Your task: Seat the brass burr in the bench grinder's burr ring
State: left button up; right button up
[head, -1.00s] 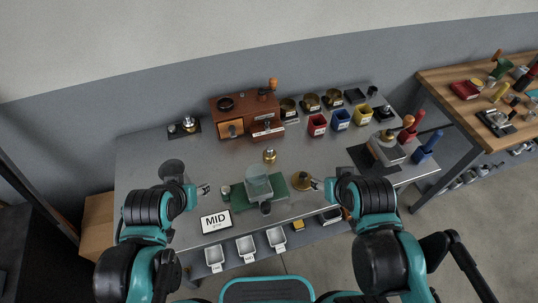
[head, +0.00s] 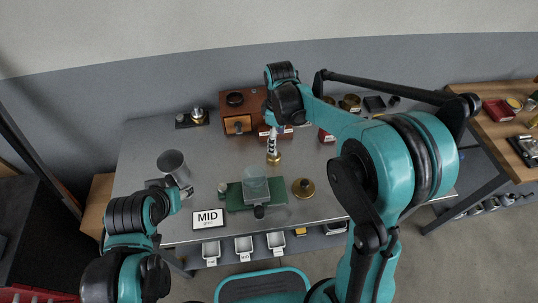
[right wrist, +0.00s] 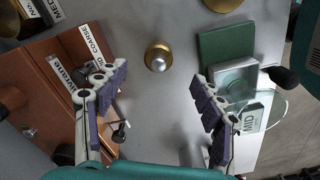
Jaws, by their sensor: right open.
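The brass burr (head: 274,158), a small round brass piece with a paler domed top, stands on the metal bench. It also shows in the right wrist view (right wrist: 158,58). My right gripper (head: 272,142) is open above it, and in the wrist view the burr lies ahead, between the spread fingers (right wrist: 158,82), apart from them. A green base with a clear block (head: 256,188) stands nearer me, and a brass disc with a darker centre (head: 303,188) lies right of it. I cannot tell which part is the burr ring. My left gripper (head: 187,186) is at the left; its jaws are unclear.
A brown wooden box with drawers (head: 237,113) stands behind the burr, partly hidden by my right arm. White trays (head: 243,245) sit below the front edge.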

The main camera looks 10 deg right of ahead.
jog(key=shift+w+a+f, duration=0.1)
jog(key=shift+f, duration=0.35)
jog(key=shift+f+b, duration=0.55)
jog(key=shift+f, duration=0.4)
jog(key=f+b, duration=0.1)
jog(key=f, duration=0.2)
jog(key=f+b, duration=0.1)
jog(key=f, duration=0.1)
jog(key=shift+w+a+f+b, duration=0.25)
jog(key=shift+a+b, duration=0.1)
jog(key=shift+r, duration=0.1)
jog(key=c, duration=1.5)
